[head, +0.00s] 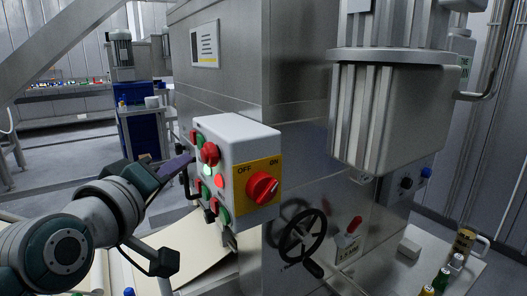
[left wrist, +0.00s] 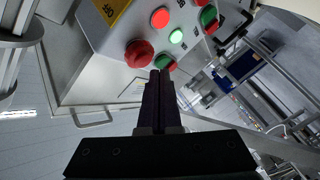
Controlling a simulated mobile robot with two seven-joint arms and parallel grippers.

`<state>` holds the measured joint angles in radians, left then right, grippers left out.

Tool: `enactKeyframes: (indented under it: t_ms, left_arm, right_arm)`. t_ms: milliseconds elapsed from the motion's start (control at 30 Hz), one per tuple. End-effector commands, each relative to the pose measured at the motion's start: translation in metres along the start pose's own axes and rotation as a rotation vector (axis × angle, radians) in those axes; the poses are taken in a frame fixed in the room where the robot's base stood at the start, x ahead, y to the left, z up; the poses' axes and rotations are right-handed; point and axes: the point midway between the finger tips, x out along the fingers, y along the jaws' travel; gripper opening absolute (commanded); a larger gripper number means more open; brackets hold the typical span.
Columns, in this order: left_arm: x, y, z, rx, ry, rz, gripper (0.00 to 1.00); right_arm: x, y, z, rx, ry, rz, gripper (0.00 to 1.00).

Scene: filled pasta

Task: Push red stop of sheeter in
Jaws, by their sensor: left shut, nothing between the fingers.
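The red mushroom stop (head: 209,153) is on the left face of the sheeter's white control box (head: 245,135). In the left wrist view the stop (left wrist: 139,53) sits just left of and above my fingertips. My left gripper (head: 189,160) is shut and empty, its dark fingers pointing at the button face close to the stop. It also shows in the left wrist view (left wrist: 160,76), with a green button (left wrist: 165,62) just beyond the tips. I cannot tell whether the tips touch anything. My right gripper is not in view.
A lit green button (head: 207,171) and a flat red button (head: 219,181) are close by. The front has a red rotary OFF/ON switch (head: 262,188). Below stands a black handwheel (head: 302,238). Bottles (head: 441,280) stand at right. Floor at left is partly clear.

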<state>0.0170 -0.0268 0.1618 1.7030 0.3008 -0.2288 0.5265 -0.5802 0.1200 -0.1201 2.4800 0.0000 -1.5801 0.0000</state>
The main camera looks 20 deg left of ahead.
Motion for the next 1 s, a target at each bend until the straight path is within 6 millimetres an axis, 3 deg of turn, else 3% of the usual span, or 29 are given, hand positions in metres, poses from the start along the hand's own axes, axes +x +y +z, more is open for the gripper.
enactKeyframes:
  t_ms: [433, 1000]
  left_arm:
    - [-0.005, -0.003, -0.004, 0.001, 0.000, 0.000, 0.00]
    - [-0.037, -0.026, -0.028, 0.000, 0.000, 0.001, 0.00]
  right_arm:
    - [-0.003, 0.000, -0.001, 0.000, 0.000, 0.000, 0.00]
    - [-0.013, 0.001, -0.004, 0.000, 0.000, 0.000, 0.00]
